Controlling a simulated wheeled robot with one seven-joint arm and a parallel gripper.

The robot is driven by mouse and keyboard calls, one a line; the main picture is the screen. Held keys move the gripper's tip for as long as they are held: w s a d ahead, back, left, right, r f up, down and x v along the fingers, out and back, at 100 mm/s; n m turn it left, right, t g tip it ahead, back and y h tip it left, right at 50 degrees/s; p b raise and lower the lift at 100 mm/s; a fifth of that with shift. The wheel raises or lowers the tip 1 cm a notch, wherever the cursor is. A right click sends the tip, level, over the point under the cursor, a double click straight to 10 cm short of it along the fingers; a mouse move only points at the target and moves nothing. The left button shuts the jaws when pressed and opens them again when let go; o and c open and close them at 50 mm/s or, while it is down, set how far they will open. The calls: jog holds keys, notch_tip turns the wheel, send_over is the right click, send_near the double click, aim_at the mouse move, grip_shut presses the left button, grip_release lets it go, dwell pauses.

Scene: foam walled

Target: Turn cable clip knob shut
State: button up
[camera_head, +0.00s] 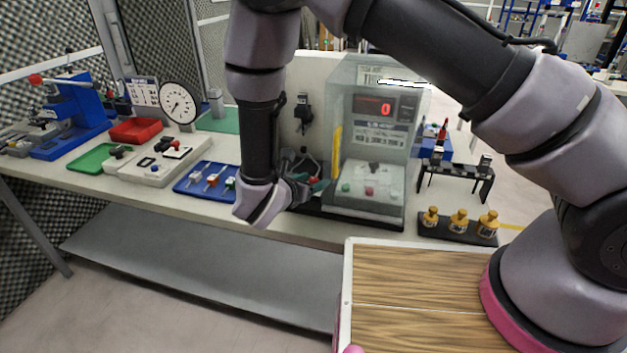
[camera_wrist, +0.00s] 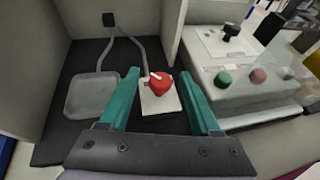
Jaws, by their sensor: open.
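A red knob (camera_wrist: 161,85) with a small white pointer sits on a white base plate (camera_wrist: 151,102) in the wrist view. The pointer slants up and to the left. My gripper (camera_wrist: 161,76) has its two teal fingers apart, one on each side of the knob, with visible gaps. I cannot tell how far the fingertips are above the base. In the head view my gripper (camera_head: 314,186) is inside the bay left of the clear enclosure. The arm and gripper hide the knob there.
A grey flat pad (camera_wrist: 92,96) with grey cables lies left of the knob. A grey wall (camera_wrist: 171,28) stands close on the right. Beyond it is a clear enclosure (camera_head: 366,150) with a red display. A blue tray (camera_head: 207,180) lies left of the arm.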

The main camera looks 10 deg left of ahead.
jog(key=shift+w+d+f, duration=0.15)
jog(key=shift+w+f, duration=0.05)
jog(key=shift+w, duration=0.2)
grip_shut()
jog(key=shift+h, duration=0.3)
jog(key=m+g+h, duration=0.2)
jog(key=m+h, duration=0.1)
jog(key=shift+m, duration=0.3)
jog(key=shift+m+g+h, duration=1.9)
jog(key=shift+m+g, duration=0.6)
jog(key=shift+m, duration=0.1)
